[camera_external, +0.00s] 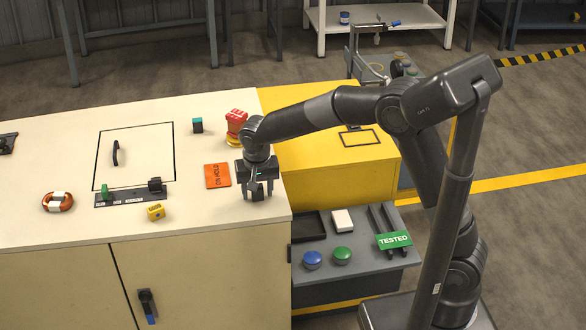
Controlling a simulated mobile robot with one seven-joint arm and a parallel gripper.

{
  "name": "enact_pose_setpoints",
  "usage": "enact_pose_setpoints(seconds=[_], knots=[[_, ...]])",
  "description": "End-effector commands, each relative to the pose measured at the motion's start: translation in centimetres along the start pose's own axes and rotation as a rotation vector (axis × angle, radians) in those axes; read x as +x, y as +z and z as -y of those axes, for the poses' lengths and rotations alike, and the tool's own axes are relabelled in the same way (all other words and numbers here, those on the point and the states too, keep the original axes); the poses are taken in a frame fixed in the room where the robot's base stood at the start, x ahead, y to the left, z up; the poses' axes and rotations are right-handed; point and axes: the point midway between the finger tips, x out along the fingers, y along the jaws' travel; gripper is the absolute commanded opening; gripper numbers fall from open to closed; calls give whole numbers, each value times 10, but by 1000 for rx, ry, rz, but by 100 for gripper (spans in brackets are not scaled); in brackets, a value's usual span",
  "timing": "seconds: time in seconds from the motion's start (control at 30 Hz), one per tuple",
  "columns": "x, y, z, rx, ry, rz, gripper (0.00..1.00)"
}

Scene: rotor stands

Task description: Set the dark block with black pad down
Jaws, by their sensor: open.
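My gripper (258,188) points down over the right front part of the cream cabinet top (210,213), close to the surface. Its jaws are open. A small dark shape, seemingly the dark block with black pad (257,191), shows between the fingertips at the cabinet top. The dark fingers partly hide it, and its pad cannot be made out. I cannot tell whether the fingers touch it.
An orange card (217,176) lies just left of my gripper, with red padlocks (236,122) behind. A grey strip (128,198) carries a green and a dark piece. The cabinet's right edge is close.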

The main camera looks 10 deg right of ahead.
Motion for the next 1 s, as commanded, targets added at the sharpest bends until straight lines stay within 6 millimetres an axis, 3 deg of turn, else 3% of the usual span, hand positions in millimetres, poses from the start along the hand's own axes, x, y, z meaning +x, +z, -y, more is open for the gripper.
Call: enact_pose_setpoints(seconds=[0.27, 0.7, 1.0], knots=[[-13, -1, 0, 0, -2, -1, 50], [-102, -1, 0, 0, -2, -2, 50], [-123, 0, 0, 0, 0, 0, 50]])
